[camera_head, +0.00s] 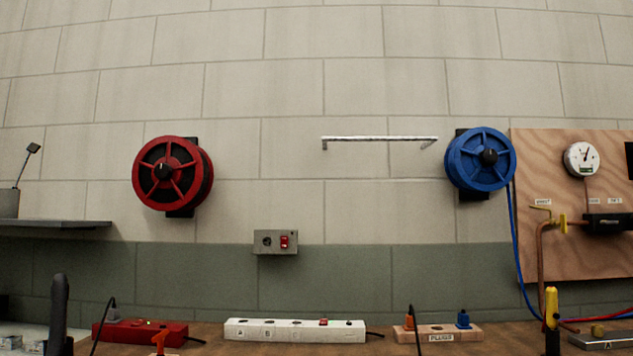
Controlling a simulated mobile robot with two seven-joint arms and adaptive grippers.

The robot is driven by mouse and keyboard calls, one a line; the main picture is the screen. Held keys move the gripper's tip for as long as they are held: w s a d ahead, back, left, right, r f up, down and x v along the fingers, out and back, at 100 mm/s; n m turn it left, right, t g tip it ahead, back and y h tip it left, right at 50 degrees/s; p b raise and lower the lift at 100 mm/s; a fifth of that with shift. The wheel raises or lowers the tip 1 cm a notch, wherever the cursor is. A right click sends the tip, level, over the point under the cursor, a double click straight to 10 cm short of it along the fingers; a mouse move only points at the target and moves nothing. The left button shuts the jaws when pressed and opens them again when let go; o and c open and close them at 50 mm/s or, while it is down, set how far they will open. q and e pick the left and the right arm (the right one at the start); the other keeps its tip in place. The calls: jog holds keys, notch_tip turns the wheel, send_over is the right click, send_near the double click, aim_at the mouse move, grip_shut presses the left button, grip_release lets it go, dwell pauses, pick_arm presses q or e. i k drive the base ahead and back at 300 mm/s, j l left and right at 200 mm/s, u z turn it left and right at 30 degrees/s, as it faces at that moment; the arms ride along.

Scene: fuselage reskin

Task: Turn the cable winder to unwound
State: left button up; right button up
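Two cable winders hang on the block wall. The blue winder (470,172) is at the right on a black bracket, also with a black hub knob (488,157). A blue cable (515,235) hangs down beside it to the bench. Neither of my grippers can be made out, and nothing touches either winder.
Below are a red power strip (150,333), a white strip (295,329) and a wooden strip labelled PLUGS (437,333) on the bench. Dark upright (58,310) and yellow-tipped (551,308) objects rise at the front. A rail (380,138) and switch box (275,242) are on the wall.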

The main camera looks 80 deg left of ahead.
aim_at(164, 171)
jog(key=u, duration=3.35)
